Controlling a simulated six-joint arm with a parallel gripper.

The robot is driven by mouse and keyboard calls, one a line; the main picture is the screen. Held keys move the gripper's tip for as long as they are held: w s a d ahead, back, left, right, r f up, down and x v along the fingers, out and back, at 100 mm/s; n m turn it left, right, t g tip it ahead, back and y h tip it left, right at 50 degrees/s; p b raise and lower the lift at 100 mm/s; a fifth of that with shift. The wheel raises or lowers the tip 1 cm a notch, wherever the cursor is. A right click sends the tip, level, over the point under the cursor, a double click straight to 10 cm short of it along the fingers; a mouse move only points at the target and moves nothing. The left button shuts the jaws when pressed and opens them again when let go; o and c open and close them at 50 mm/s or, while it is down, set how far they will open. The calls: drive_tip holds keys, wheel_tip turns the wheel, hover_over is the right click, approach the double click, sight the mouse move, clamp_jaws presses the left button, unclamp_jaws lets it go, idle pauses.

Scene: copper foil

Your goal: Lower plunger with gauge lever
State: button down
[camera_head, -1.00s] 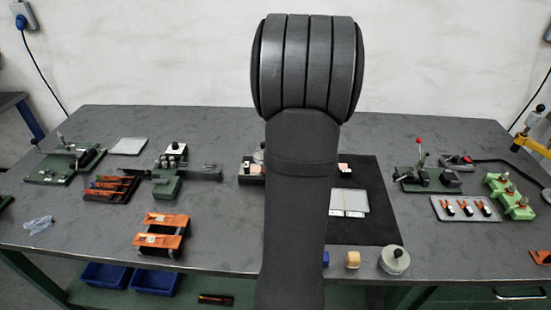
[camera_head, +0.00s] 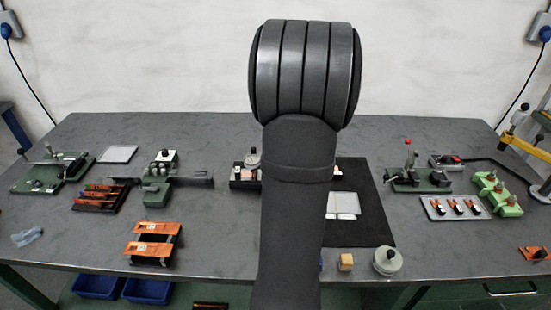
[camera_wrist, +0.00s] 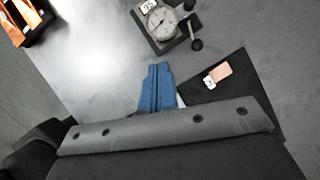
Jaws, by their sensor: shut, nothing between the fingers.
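In the head view the gauge (camera_head: 252,160) shows just left of my arm, partly hidden. My gripper (camera_wrist: 157,68) shows blue fingers closed together with nothing between them. In the wrist picture the fingertips are below the gauge and apart from it. The plunger is too small to make out.
A black mat (camera_head: 372,210) lies under and right of my arm, with a light plate (camera_head: 343,204) on it. A copper-coloured piece (camera_wrist: 218,74) lies on the dark mat. Green fixtures (camera_head: 160,183) and orange parts (camera_head: 155,228) stand left.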

drive_tip(key=s+d+f+m+t+y, duration=0.2)
drive_tip(key=s+f+m+t, duration=0.1)
drive_tip(key=m, duration=1.1)
drive_tip(key=s+d+f+m+t+y, duration=0.2)
drive_tip(key=m+t, duration=0.4)
drive_tip(key=m, duration=0.7)
wheel_tip(320, 180, down, 3)
drive_tip(key=s+d, duration=0.1)
drive_tip(key=s, duration=0.1)
drive_tip(key=shift+s+d+r+m, duration=0.2)
drive_tip(key=shift+s+d+m, duration=0.15)
drive_tip(key=shift+m, duration=0.05)
drive_tip(key=x, duration=1)
drive_tip(key=shift+w+a+r, duration=0.15)
drive_tip(key=shift+w+d+f, duration=0.15)
drive_tip(key=shift+w+f, duration=0.1)
drive_tip(key=shift+w, duration=0.3)
drive_tip(key=shift+w+d+f, duration=0.2)
drive_tip(key=shift+w+f, duration=0.05)
drive_tip(key=shift+w, duration=0.3)
drive_tip(key=shift+w+d+f, duration=0.1)
drive_tip(key=shift+w+f, duration=0.15)
drive_tip(key=shift+w, duration=0.45)
